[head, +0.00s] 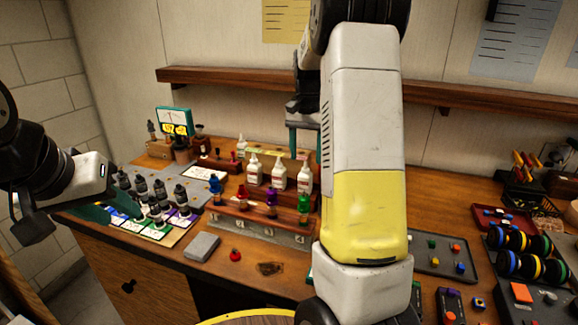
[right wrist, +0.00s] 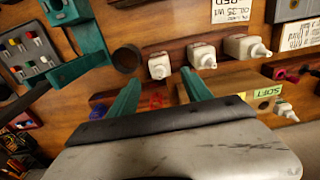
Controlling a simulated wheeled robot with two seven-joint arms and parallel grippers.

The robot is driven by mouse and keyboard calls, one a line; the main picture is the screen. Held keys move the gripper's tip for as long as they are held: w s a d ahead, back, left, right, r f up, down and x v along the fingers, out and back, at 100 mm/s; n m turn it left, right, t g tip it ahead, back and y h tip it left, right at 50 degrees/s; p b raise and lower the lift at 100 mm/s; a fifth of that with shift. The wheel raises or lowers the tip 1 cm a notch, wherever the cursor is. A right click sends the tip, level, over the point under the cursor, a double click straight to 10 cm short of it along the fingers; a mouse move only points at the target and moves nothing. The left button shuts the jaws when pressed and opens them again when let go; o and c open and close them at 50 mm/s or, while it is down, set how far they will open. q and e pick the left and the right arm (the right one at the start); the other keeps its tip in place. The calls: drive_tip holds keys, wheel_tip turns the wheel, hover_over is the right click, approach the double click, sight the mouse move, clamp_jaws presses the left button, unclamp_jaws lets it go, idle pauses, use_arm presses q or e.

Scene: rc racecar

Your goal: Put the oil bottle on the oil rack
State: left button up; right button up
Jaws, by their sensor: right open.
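Three white oil bottles (head: 279,174) stand in a row on the wooden oil rack, mid-bench; they also show in the right wrist view (right wrist: 202,55). My right gripper (head: 304,142) is open and empty above the bench, behind the row.
A front rack with coloured shock parts (head: 271,203) lies before the oil row. Trays of small parts (head: 440,252) and wheels (head: 522,250) are on the right. A wall shelf (head: 230,80) runs behind.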

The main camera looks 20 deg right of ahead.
wheel_tip(320, 180, up, 3)
drive_tip(key=shift+s+r, duration=0.1)
drive_tip(key=s+a+r+n+t+y, duration=0.1)
drive_tip(key=s+a+r+n+t, duration=0.1)
drive_tip(key=s+a+r, duration=0.35)
drive_tip(key=s+a+r+n+t+y, duration=0.1)
drive_tip(key=s+a+r+n+t, duration=0.15)
drive_tip(key=s, duration=0.65)
drive_tip(key=s+a+f+n+t, duration=0.1)
drive_tip(key=s+a, duration=0.2)
drive_tip(key=s, duration=0.2)
drive_tip(key=s+a+f+n, duration=0.2)
drive_tip(key=s+a, duration=0.1)
drive_tip(key=s, duration=0.3)
drive_tip(key=shift+t, duration=0.35)
